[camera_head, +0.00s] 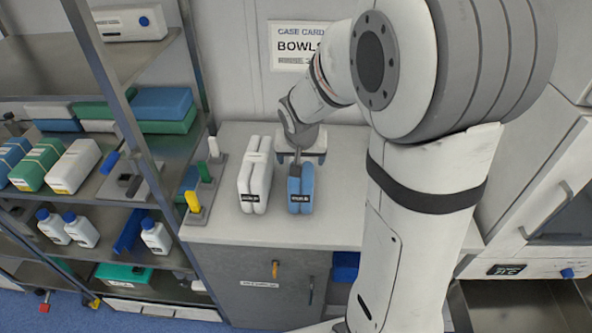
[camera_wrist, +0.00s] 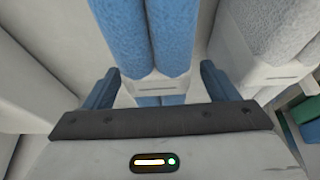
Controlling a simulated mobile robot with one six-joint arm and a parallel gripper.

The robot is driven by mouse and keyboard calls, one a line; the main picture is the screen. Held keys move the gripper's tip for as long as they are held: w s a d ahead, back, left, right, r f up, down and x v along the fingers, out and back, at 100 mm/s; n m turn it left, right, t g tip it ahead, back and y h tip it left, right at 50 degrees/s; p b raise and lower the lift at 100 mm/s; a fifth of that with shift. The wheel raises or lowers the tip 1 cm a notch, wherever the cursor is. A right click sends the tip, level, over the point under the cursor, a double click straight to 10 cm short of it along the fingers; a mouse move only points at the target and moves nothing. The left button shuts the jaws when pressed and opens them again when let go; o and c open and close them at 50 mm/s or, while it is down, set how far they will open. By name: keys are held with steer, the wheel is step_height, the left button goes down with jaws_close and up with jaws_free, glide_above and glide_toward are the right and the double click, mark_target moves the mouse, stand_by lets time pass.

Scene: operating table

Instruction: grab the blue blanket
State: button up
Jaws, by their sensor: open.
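My gripper (camera_head: 300,158) is directly at the blanket's back end, above the counter. In the wrist view my open gripper (camera_wrist: 160,88) has one finger on each side of the blanket's band, with gaps visible. A white blanket (camera_head: 256,175) stands just left of the blue one; it appears at upper right in the wrist view (camera_wrist: 270,40).
The counter (camera_head: 335,215) is clear to the right of the blue blanket. Small holders with white, green and yellow handles (camera_head: 196,200) stand at its left edge. A metal shelf (camera_head: 100,165) with bottles and folded packs is farther left. A wall sign (camera_head: 296,46) hangs behind.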

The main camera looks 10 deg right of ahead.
steer(key=shift+x, duration=0.95)
steer(key=shift+f+b, duration=0.2)
steer(key=shift+b, duration=0.3)
steer(key=c, duration=1.3)
steer(key=shift+o, duration=0.2)
